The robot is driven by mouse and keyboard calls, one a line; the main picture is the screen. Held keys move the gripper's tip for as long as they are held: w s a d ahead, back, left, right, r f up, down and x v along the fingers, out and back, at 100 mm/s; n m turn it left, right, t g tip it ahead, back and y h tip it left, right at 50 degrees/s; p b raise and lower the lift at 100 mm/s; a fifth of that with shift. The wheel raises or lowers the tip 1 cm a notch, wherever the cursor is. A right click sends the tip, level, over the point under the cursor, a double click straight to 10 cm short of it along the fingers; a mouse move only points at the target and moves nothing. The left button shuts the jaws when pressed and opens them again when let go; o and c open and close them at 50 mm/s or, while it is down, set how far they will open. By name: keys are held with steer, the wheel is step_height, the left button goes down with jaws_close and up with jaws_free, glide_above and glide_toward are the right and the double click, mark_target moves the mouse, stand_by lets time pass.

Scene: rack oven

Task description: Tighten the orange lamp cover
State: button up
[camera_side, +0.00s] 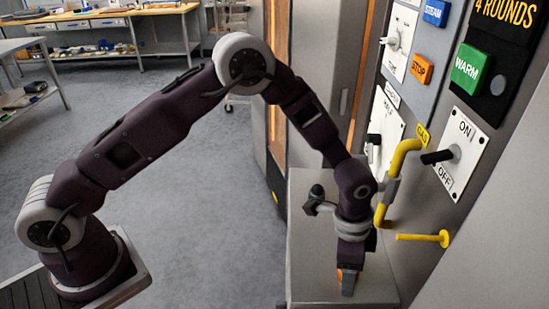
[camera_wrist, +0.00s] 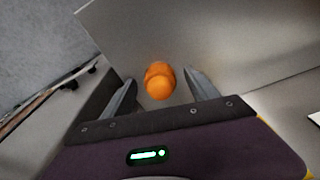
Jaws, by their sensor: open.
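The orange lamp cover (camera_wrist: 160,81) is a small rounded orange piece on the grey metal surface in the wrist view. It lies between and a little beyond the two fingers of my gripper (camera_wrist: 158,90), with a gap on both sides. In the side view my gripper (camera_side: 348,280) points down over the grey ledge (camera_side: 310,250). A sliver of the orange cover (camera_side: 339,275) shows beside the fingers there; the rest is hidden behind them. My gripper is open and holds nothing.
The oven panel on the right carries a yellow gas pipe (camera_side: 400,158), a yellow peg (camera_side: 420,237), an ON/OFF switch (camera_side: 452,154), a green WARM button (camera_side: 470,69) and an orange STOP button (camera_side: 422,68). These stand close to my wrist. Open floor (camera_side: 190,190) lies left.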

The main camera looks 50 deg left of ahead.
steer(key=n, duration=0.3)
steer(key=shift+w+a+m, duration=0.1)
steer(key=shift+m, duration=1.1)
steer(key=m, duration=0.4)
steer(key=m+g, duration=0.1)
steer(key=m, duration=0.5)
steer(key=n, duration=0.3)
steer(key=shift+n, duration=0.4)
steer(key=shift+n+t, duration=0.3)
steer(key=shift+n, duration=0.4)
steer(key=r, duration=0.7)
steer(key=shift+a+r, duration=0.2)
steer(key=shift+a, duration=0.15)
steer(key=s+a+r+n+t, duration=0.1)
steer(key=s+a+r+n, duration=0.35)
steer(key=a+r, duration=0.35)
steer(key=s+a+r+n+t, duration=0.25)
steer(key=s+a+r, duration=0.3)
steer(key=r, duration=0.55)
steer(key=s+a+r+n+t, duration=0.1)
steer(key=s+a+n, duration=0.2)
steer(key=s, duration=0.4)
steer(key=s+a+r+n+y, duration=0.1)
steer(key=s+a+n, duration=0.3)
steer(key=s, duration=0.4)
steer(key=shift+a+n+t, duration=0.2)
steer(key=shift+n+t, duration=0.15)
steer(key=shift+n, duration=0.45)
